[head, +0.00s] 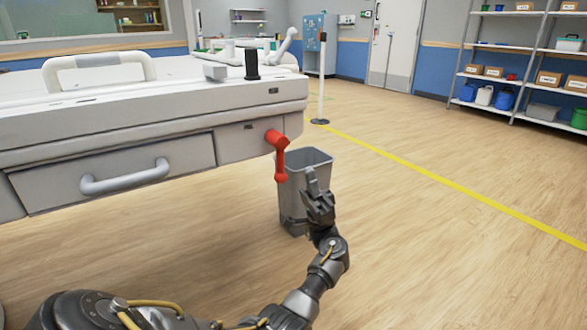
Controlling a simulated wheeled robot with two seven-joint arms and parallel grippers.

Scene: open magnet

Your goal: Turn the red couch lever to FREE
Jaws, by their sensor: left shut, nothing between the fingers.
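The red couch lever (277,154) sits at the right end of the pale couch's side (230,143). Its hub is at the top and its arm hangs down, close to vertical. Any FREE marking is too small to read. My left gripper (313,178) is shut and empty, just right of the lever's lower end, with a small gap between them in the picture. I cannot tell the gap in depth. My right gripper is not in view.
A grey bin (292,205) stands on the floor behind my left gripper. A drawer with a grey handle (125,178) is left of the lever. A post (321,75) stands farther back. The floor to the right is clear, with shelves (510,70) at the far right.

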